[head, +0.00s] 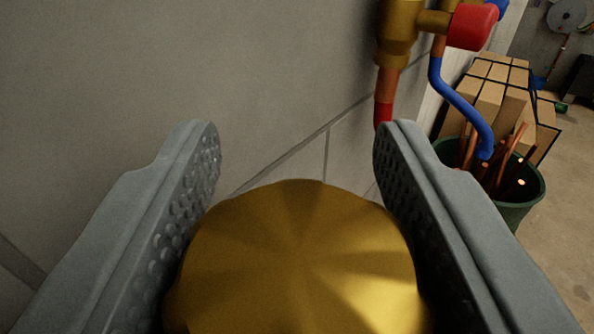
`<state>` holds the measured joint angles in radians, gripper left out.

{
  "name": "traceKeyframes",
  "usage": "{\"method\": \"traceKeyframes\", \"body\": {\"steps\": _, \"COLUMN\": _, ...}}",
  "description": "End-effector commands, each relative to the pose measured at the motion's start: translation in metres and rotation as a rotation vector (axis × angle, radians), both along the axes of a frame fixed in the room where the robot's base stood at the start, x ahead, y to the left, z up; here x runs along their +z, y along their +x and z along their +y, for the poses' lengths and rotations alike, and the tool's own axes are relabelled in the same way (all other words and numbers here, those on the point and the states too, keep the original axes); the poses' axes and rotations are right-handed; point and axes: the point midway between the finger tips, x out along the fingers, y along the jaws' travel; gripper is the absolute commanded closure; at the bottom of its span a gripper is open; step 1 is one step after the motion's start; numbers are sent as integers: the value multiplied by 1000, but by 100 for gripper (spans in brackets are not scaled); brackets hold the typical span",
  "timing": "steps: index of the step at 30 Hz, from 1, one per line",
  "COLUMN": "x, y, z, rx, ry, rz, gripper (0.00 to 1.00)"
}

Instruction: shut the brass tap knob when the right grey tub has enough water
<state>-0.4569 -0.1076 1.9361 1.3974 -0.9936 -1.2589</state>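The brass tap knob (300,260) fills the lower middle of the head view, a round gold disc with a scalloped rim. My gripper (297,140) is open, with one grey dimpled finger on each side of the knob. The left finger's lower part lies close to the knob's left rim and the right finger's lower part close to its right rim. I cannot tell whether either finger touches it. The right grey tub and its water are not in view.
A brass valve (398,30) with a red knob (472,26) and a blue hose (455,95) is at upper right. A green bin (518,212) of copper pipes and stacked cardboard boxes (497,85) stand behind. A grey wall (200,60) fills the left.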

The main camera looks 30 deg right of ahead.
Motion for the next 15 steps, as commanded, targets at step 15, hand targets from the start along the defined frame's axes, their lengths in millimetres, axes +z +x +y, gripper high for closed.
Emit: {"method": "traceKeyframes", "body": {"steps": 15, "x": 0, "y": -7, "z": 4, "rx": 1, "ry": 0, "rz": 0, "gripper": 35}}
